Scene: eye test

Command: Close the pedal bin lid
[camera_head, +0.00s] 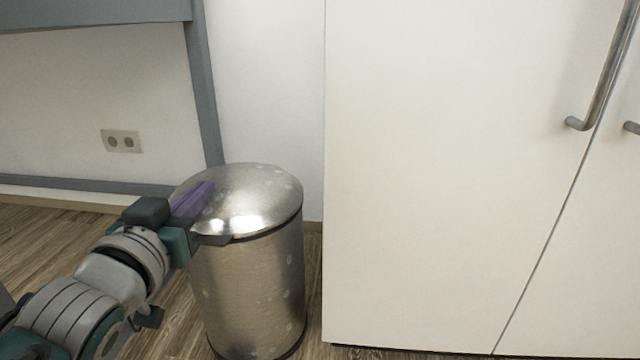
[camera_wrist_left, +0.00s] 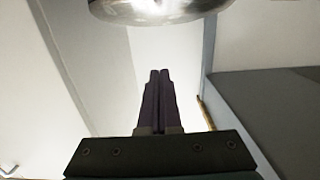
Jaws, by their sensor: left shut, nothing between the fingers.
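The pedal bin (camera_head: 255,290) is a brushed metal cylinder standing upright on the floor in the head view. Its domed, shiny lid (camera_head: 255,195) lies over the top of the body, with a dark line under its front rim; I cannot tell if it is fully seated. My left gripper (camera_head: 208,187) is shut and empty, with purple fingers overlapping the lid's left side in the head view. In the left wrist view the closed fingers (camera_wrist_left: 160,75) point toward the lid (camera_wrist_left: 160,8), with a visible gap between. The fingers hide part of the lid's left edge. My right gripper is not in view.
A white cabinet (camera_head: 440,180) with metal handles (camera_head: 605,75) stands close on the bin's right. A grey frame post (camera_head: 205,90) and a wall with a socket (camera_head: 121,141) are behind. Wooden floor (camera_head: 45,235) is free at the left.

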